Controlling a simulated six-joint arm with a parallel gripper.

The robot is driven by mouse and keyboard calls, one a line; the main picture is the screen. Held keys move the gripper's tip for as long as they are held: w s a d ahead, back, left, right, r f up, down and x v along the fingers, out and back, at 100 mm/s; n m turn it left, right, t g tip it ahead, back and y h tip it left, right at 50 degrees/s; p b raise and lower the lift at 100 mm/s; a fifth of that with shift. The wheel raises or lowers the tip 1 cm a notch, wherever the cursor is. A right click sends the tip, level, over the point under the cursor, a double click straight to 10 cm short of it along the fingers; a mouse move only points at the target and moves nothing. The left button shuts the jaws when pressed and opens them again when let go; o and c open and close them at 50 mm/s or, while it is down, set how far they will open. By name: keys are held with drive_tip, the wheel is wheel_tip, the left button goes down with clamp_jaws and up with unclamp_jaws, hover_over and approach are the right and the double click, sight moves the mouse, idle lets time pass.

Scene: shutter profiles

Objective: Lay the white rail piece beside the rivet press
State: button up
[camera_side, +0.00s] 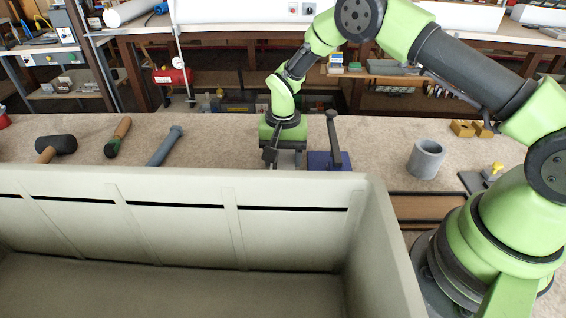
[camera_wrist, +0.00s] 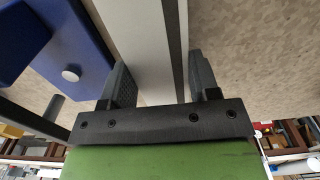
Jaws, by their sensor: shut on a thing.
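The white rail piece (camera_wrist: 146,48) is a long pale strip with a dark grey edge. In the wrist view it runs between the two fingers of my gripper (camera_wrist: 160,85), which is shut on it. In the side view my gripper (camera_side: 284,158) points down just behind the crate's far wall, and the rail is mostly hidden there. The rivet press (camera_side: 330,160) has a blue base and an upright dark lever, close to the right of my gripper. Its blue body (camera_wrist: 75,50) shows left of the rail in the wrist view, apart from it. I cannot tell whether the rail touches the bench.
A large pale crate (camera_side: 175,190) fills the front, its wall close to my gripper.

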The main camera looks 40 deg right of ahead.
wheel_tip(320, 180, up, 7)
drive_tip(key=s+d+r+n, duration=0.1)
drive_tip(key=s+r+n, duration=0.8)
drive_tip(key=s, duration=0.3)
drive_tip(key=n, duration=2.6)
approach(283, 158)
drive_tip(key=shift+s+d+f, duration=0.15)
drive_tip(key=shift+s+d, duration=0.25)
drive_tip(key=shift+s, duration=0.15)
drive_tip(key=shift+s+d+f, duration=0.15)
drive_tip(key=shift+s+d, duration=0.25)
drive_tip(key=shift+s, duration=0.1)
drive_tip(key=shift+f+n, duration=0.25)
drive_tip(key=shift+n, duration=0.15)
wheel_tip(283, 158, down, 10)
drive_tip(key=shift+w+r, duration=0.1)
